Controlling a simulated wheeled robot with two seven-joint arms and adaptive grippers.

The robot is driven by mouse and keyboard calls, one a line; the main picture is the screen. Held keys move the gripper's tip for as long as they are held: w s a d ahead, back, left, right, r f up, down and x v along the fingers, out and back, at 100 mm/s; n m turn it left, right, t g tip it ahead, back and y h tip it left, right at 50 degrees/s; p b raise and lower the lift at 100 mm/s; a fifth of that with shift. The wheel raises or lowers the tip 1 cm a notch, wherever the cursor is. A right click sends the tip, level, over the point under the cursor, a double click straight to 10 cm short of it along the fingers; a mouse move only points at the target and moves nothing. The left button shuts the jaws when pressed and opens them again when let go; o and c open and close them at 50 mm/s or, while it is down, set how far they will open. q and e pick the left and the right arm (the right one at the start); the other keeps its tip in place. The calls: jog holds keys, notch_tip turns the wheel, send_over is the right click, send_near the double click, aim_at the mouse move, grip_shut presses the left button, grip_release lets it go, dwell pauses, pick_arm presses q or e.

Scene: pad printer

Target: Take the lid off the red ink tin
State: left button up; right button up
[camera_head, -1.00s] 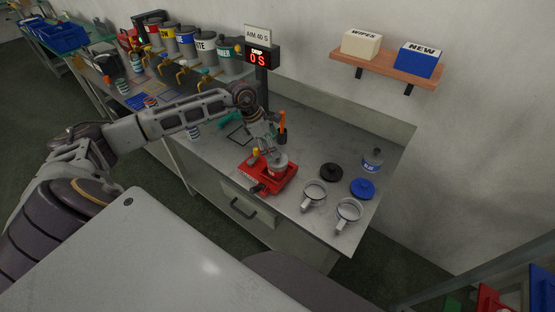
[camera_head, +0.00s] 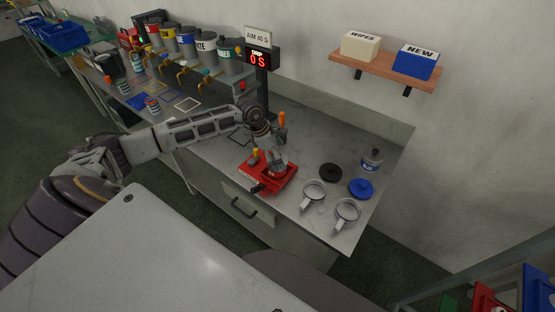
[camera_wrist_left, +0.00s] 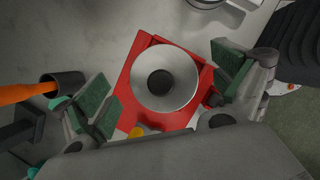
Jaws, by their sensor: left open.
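A red square block (camera_head: 281,183) stands on the grey bench, with a round silver piece on it. In the left wrist view the red block (camera_wrist_left: 142,60) surrounds this silver piece (camera_wrist_left: 188,88), which has a dark round centre. I cannot tell whether it is a tin's lid or an open cup. My left gripper (camera_head: 275,160) is right above it, and in the left wrist view the gripper's (camera_wrist_left: 163,85) green-padded fingers are spread on either side, apart from it. A red-banded tin (camera_head: 153,33) stands at the back left. My right gripper is not in view.
A display post (camera_head: 262,85) rises behind my gripper. Several tins with taps line the back left.

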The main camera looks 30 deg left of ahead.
pick_arm(q)
jog(key=shift+f, duration=0.1)
jog(key=shift+c, duration=0.4)
jog(key=c, duration=0.9)
